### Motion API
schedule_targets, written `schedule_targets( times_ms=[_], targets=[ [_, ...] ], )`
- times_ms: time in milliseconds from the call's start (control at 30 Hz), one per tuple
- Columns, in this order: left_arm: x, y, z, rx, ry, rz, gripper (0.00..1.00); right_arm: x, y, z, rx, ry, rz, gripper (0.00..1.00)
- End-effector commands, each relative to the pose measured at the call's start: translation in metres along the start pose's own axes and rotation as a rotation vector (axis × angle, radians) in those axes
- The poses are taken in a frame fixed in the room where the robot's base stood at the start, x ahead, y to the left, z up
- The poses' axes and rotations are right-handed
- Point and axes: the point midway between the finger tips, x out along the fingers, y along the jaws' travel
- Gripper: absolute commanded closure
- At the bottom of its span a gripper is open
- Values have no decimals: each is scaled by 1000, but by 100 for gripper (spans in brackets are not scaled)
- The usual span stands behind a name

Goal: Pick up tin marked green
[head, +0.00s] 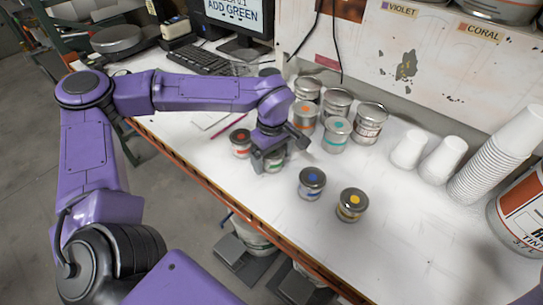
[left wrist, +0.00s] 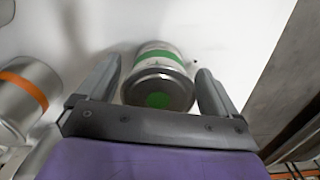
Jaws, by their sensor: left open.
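The tin marked green (left wrist: 158,85) has a green band and a green dot on its lid. In the left wrist view it stands between the two fingers of my left gripper (left wrist: 158,92), with a visible gap beside the fingers. In the head view my left gripper (head: 270,155) reaches down over the green tin (head: 274,163), which is mostly hidden under it. The gripper is open. My right gripper does not show.
A red-dot tin (head: 240,142) stands just left of the gripper. A blue-dot tin (head: 311,183), a yellow-dot tin (head: 351,205), a teal-dot tin (head: 336,134) and an orange-dot tin (head: 304,117) stand nearby. White cups (head: 490,165) are at right.

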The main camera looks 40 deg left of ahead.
Motion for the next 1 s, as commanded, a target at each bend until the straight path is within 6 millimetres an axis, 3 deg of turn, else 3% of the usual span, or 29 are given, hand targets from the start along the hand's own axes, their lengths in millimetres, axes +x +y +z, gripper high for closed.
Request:
schedule_targets(
  times_ms=[33, 200, 233, 567, 767, 1000],
  targets=[
    [0, 0, 0, 0, 0, 0, 7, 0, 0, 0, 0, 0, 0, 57],
    [0, 0, 0, 1, 0, 0, 62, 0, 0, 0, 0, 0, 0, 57],
    [0, 0, 0, 1, 0, 0, 64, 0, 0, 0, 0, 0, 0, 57],
    [-5, 1, 0, 1, 1, 2, 65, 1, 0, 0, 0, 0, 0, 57],
    [-36, 0, 0, 1, 2, 7, 65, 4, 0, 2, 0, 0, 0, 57],
    [-96, -60, 12, 2, 0, 10, 64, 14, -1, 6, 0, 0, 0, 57]
  ],
)
